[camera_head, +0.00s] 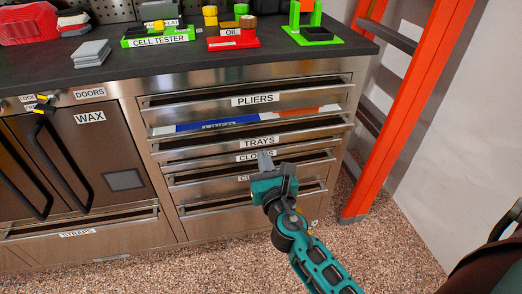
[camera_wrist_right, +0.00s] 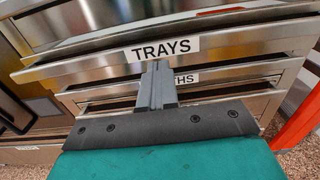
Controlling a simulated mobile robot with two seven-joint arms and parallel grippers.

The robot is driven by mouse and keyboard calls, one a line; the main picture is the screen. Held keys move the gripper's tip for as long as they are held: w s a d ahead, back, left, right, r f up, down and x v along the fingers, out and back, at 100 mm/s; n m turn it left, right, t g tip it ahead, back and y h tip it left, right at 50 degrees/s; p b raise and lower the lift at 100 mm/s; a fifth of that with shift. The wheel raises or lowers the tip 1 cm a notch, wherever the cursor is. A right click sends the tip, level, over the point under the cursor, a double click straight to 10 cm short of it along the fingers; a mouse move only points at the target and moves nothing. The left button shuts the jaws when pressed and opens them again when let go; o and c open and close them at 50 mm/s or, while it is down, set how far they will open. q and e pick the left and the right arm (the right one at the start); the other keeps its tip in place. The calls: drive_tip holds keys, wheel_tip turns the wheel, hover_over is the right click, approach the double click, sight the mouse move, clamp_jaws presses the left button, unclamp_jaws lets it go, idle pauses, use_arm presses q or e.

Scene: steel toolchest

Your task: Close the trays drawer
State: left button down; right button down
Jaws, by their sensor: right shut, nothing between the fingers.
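The trays drawer (camera_head: 200,150) is the steel drawer labelled TRAYS, second from the top in the right-hand stack. It stands partly open, with blue and orange things showing inside it below the pliers drawer. Its front also shows in the right wrist view (camera_wrist_right: 90,67), label facing me. My right gripper (camera_head: 266,160) is shut and empty, in front of the stack just below the TRAYS label in the head view. In the right wrist view its fingers (camera_wrist_right: 157,80) overlap the lower edge of the label; I cannot tell whether they touch the drawer front. My left gripper is not in view.
The pliers drawer (camera_head: 200,98) is above, and further drawers are below. The worktop (camera_head: 180,68) holds a green cell tester (camera_head: 160,41) and a red oil stand (camera_head: 232,43). A wax cabinet door (camera_head: 90,150) is at left. An orange ladder (camera_head: 398,110) stands close at right.

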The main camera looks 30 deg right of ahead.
sight(258, 144)
drive_tip(key=shift+x, duration=1.65)
drive_tip(key=x, duration=0.4)
drive_tip(key=shift+f, duration=0.15)
drive_tip(key=shift+s, duration=0.1)
